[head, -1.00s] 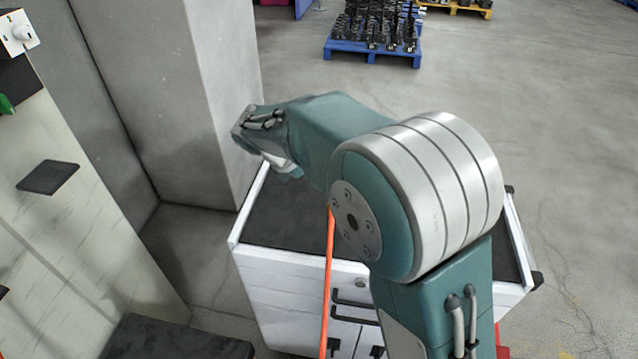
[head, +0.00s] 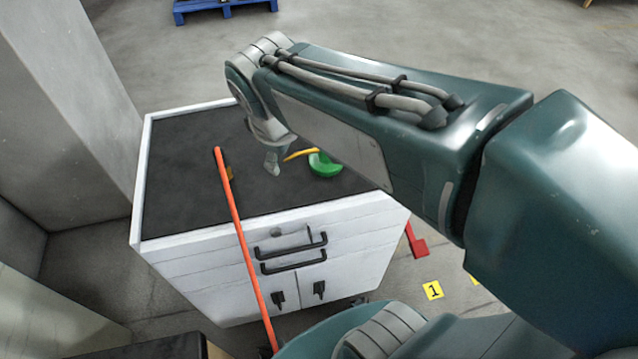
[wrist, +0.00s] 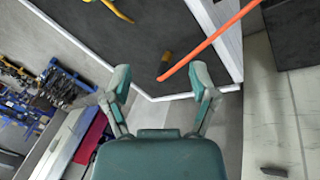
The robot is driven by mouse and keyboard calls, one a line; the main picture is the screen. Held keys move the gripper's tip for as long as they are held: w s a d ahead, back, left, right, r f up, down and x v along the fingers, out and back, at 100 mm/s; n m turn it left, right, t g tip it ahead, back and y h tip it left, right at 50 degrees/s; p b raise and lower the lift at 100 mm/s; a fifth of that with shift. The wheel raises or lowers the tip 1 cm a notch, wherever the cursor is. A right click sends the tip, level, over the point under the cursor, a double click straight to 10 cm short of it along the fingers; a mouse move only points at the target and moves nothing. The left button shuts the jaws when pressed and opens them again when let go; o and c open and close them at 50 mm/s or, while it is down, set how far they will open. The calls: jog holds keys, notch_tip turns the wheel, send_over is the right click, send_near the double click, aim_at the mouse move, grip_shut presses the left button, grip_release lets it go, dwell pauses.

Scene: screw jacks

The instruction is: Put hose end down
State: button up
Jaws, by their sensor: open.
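The orange hose (head: 238,225) runs from the floor area up over the front edge of the white cabinet (head: 185,245). Its end lies over the dark cabinet top, and I cannot tell whether it touches all along. In the wrist view the hose (wrist: 208,42) comes in from the upper right, and its end appears between my fingertips in the picture. My gripper (wrist: 160,72) is open, with nothing between its fingers that I can see held. In the head view my gripper (head: 272,160) is small, partly hidden by my wrist, and to the right of the hose end.
A green object with a yellow part (head: 324,164) lies on the cabinet top. A small brown-yellow piece (head: 229,173) is beside the hose. A grey pillar stands at left. Blue pallet (head: 222,10) is at the back; a yellow marker (head: 432,290) is on the floor.

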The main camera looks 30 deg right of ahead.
jog(key=s+d+f+m+t+y, duration=0.1)
jog(key=s+d+m, duration=0.1)
jog(key=s+m, duration=0.6)
jog(key=shift+s+t, duration=0.3)
jog(key=shift+s, duration=0.25)
jog(key=shift+d, duration=0.1)
jog(key=shift+c, duration=1.2)
